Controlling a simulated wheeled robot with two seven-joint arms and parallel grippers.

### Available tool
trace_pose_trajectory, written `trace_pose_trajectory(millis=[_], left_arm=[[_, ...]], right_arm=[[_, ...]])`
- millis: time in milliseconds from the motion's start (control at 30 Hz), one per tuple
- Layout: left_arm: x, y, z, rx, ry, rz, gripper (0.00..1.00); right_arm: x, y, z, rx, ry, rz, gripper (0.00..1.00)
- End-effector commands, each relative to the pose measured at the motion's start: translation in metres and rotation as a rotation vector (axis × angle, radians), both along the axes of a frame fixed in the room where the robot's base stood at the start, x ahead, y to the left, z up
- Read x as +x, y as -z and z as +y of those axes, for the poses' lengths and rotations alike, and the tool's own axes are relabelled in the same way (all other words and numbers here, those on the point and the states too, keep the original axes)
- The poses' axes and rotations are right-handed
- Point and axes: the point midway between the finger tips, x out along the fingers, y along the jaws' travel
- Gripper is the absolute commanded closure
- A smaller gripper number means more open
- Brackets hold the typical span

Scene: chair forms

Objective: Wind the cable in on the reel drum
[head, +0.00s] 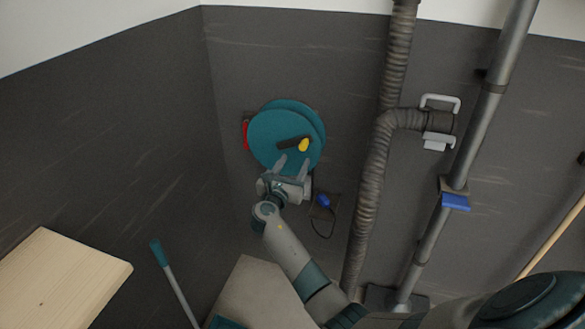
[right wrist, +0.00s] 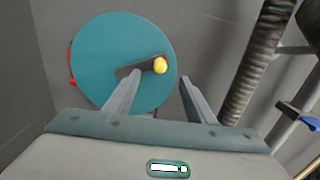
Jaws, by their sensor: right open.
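The reel drum (head: 268,135) is a teal disc mounted on the dark wall, and it fills the upper left of the right wrist view (right wrist: 100,60). A dark crank arm (head: 289,143) crosses its face and ends in a yellow knob (head: 304,145). The knob also shows in the right wrist view (right wrist: 160,65). My right gripper (head: 292,167) is open, just below the crank, with its fingers (right wrist: 155,92) pointing at the drum and the knob beyond and between the tips. A blue plug (head: 323,201) with a short dark cable (head: 322,235) hangs below right of the drum. My left gripper is not in view.
A ribbed hose (head: 372,180) runs down the wall right of the drum. A grey pipe (head: 485,120) with a blue tab (head: 455,201) stands farther right. A wooden board (head: 65,280) and a teal-tipped rod (head: 170,275) are at lower left.

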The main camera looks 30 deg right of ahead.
Motion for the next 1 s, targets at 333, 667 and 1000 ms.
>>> trace_pose_trajectory(millis=[333,667,1000], left_arm=[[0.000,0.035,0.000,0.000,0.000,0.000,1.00],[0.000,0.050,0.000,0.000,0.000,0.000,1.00],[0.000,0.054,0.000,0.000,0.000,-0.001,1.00]], right_arm=[[0.032,0.005,-0.038,0.000,0.002,-0.001,0.50],[0.061,0.002,-0.072,-0.001,0.001,-0.001,0.50],[0.070,0.000,-0.082,0.001,-0.001,-0.001,0.50]])
